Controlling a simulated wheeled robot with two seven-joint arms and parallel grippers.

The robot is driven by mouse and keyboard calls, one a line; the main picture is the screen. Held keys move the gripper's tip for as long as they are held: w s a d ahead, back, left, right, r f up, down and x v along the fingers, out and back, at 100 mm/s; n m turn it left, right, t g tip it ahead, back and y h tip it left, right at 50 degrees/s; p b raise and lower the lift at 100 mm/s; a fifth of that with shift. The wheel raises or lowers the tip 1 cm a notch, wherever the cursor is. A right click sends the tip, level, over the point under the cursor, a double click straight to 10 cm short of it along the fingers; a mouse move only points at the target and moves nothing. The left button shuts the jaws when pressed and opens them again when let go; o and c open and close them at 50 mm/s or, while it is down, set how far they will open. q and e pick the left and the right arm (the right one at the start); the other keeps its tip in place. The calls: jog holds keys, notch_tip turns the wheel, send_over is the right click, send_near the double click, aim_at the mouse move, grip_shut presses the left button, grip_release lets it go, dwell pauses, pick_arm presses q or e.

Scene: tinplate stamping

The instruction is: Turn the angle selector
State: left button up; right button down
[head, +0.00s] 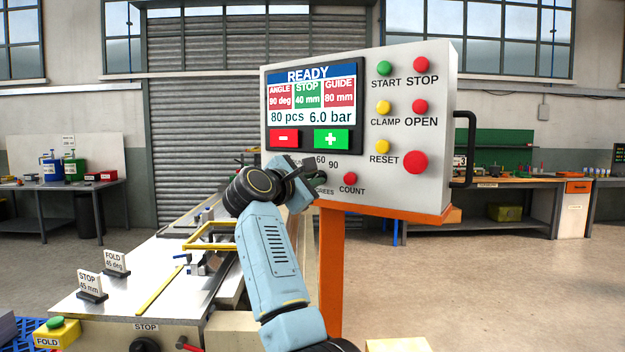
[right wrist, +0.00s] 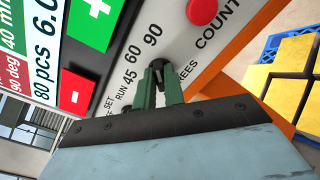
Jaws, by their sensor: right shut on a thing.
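The grey control panel (head: 410,170) stands on an orange post. Its screen (head: 311,97) reads READY, with ANGLE 90 deg on red, STOP 40 mm on green and GUIDE 80 mm on red. The angle selector sits low on the panel among the marks 45, 60 and 90. In the right wrist view, my right gripper (right wrist: 158,82) is shut on the dark selector knob (right wrist: 157,65); its fingers hide most of it, so its pointing is unclear. In the head view, my right gripper (head: 308,180) covers the selector. My left gripper is out of view.
A red COUNT button (head: 350,178) is close right of my gripper, below the minus (head: 284,138) and plus (head: 331,139) keys. A sign (head: 115,261) reads FOLD 45 deg on the metal bench (head: 125,295). Open floor lies to the right.

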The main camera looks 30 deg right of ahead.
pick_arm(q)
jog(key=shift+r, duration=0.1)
pick_arm(e)
jog(key=shift+r+n+p, duration=0.1)
jog(key=shift+n+p, duration=0.55)
jog(key=shift+n, duration=0.25)
jog(key=n+p, duration=0.4)
jog(key=n, duration=0.1)
jog(key=shift+w+a, duration=0.1)
jog(key=shift+r+n+p, duration=0.1)
jog(key=shift+n+p, duration=0.6)
jog(key=shift+n, duration=0.3)
jog(key=n+p, duration=0.2)
jog(key=shift+n, duration=0.4)
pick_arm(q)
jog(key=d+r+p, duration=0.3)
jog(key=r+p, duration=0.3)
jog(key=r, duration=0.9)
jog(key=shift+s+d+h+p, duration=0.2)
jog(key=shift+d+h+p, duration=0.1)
pick_arm(e)
jog(key=n, duration=0.6)
jog(key=shift+w+n, duration=0.15)
jog(key=shift+n, duration=0.15)
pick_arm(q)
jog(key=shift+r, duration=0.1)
